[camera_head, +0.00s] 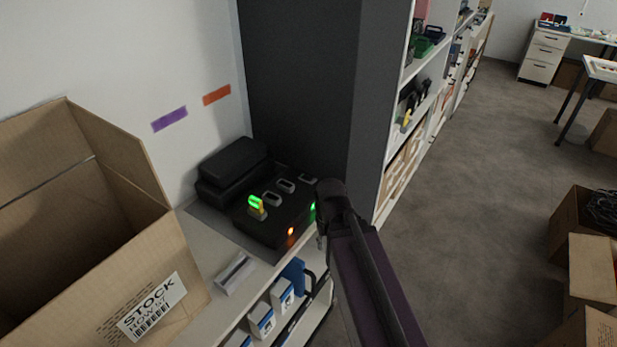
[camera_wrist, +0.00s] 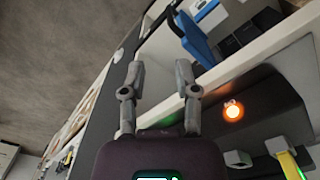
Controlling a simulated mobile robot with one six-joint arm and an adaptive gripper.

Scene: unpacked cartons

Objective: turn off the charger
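The charger (camera_head: 275,215) is a black box with several slots on top, standing on a shelf against the dark column. One slot holds a battery (camera_head: 257,208) with a yellow body and a lit green top. The charger's front face has a glowing orange round light (camera_head: 291,231) and a green light (camera_head: 312,207). In the wrist view the orange light (camera_wrist: 233,110) glows right of my fingers, and the battery (camera_wrist: 290,165) shows at the lower right. My gripper (camera_wrist: 161,64) is open and empty, in front of the charger and apart from it. In the head view my arm hides most of it.
A large open carton (camera_head: 95,235) stands left on the shelf top (camera_head: 215,255). Black cases (camera_head: 232,168) lie behind the charger. Blue and white boxes (camera_head: 262,320) sit on the lower shelf. Open floor (camera_head: 470,190) lies right, with cartons (camera_head: 595,270) at the far right.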

